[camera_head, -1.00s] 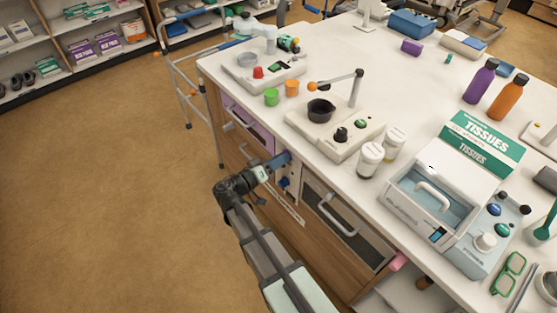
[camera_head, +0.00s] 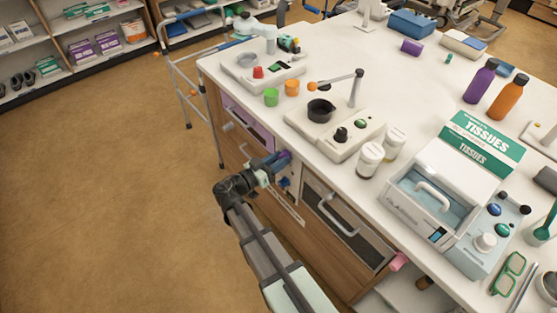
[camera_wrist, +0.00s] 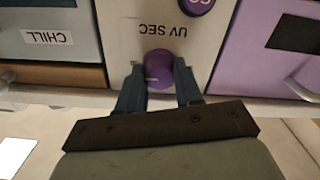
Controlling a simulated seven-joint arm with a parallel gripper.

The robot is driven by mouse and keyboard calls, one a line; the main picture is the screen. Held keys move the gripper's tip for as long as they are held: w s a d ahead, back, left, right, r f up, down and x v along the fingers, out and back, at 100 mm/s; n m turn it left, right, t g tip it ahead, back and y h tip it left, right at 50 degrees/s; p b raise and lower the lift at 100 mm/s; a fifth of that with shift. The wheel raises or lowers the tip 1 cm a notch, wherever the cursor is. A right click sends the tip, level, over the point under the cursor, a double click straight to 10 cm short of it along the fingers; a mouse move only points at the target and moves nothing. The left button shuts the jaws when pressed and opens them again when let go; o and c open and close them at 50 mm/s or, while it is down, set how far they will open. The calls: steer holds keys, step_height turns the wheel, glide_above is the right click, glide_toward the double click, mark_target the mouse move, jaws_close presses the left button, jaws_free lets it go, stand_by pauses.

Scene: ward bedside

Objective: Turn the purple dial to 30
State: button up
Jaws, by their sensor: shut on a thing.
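A second purple round control (camera_wrist: 196,4) sits close by on the same panel. A purple-fronted unit (camera_head: 246,124) is to the left and a handled oven-like door (camera_head: 345,225) to the right. The floor (camera_head: 110,200) on the left is clear.

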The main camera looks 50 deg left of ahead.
stand_by(0.3)
steer(key=o, duration=1)
steer(key=shift+o, duration=0.2)
steer(key=s, duration=1.3)
steer(key=shift+s, duration=0.4)
